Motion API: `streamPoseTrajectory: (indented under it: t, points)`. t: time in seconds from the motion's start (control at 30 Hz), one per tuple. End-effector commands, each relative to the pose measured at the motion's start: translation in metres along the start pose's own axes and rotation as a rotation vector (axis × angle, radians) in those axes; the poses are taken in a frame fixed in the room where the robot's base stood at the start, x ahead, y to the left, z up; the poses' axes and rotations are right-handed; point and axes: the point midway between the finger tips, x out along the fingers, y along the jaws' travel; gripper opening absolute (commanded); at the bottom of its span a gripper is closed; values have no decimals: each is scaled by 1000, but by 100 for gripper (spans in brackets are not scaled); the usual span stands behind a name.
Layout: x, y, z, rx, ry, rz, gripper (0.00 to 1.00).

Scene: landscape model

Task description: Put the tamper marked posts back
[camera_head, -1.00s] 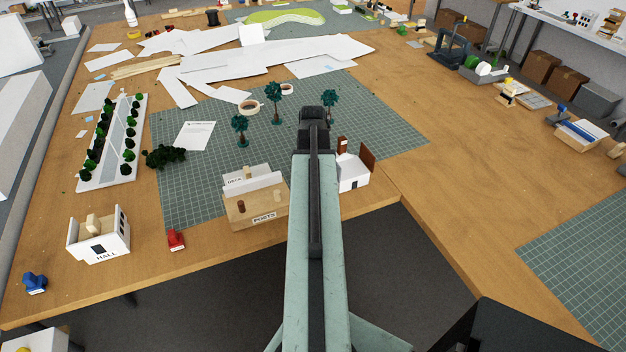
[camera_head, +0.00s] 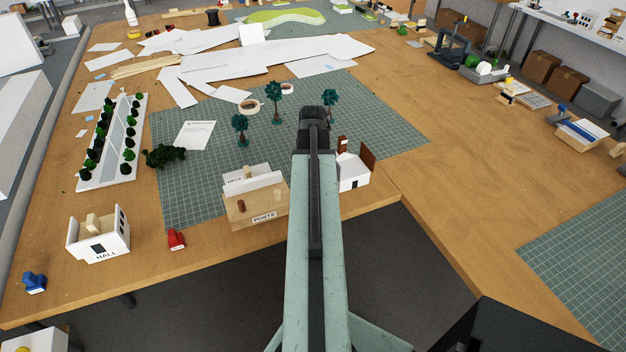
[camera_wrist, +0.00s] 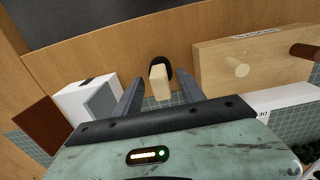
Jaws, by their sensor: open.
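A tan wooden block with a dark rounded part at its far end (camera_wrist: 160,84) stands between the jaws of my gripper (camera_wrist: 159,78) in the wrist view. It may be the tamper; no marking on it is readable. My gripper is open around it, with dark fingers on both sides. In the camera_head view my arm hides this block and the fingers. A wooden holder with a label that seems to read POSTS (camera_head: 263,208) stands left of my arm. In the wrist view this holder (camera_wrist: 215,62) is to the right, with a tan peg and a brown peg.
A white box model with a brown panel (camera_head: 353,174) stands close right of my arm. A white box marked DECK (camera_head: 236,180) sits behind the holder. A white HALL model (camera_head: 112,247), a red tool (camera_head: 176,239) and a blue one (camera_head: 34,282) are further left.

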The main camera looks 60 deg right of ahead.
Motion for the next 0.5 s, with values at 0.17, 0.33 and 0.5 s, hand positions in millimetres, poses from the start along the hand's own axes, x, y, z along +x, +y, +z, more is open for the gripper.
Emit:
streamPoseTrajectory:
  t: [0.17, 0.33, 0.5]
  points:
    - [-28, 0, 0, 0, 0, 0, 47]
    - [-61, 0, 0, 0, 0, 0, 47]
    - [-78, 0, 0, 0, 0, 0, 47]
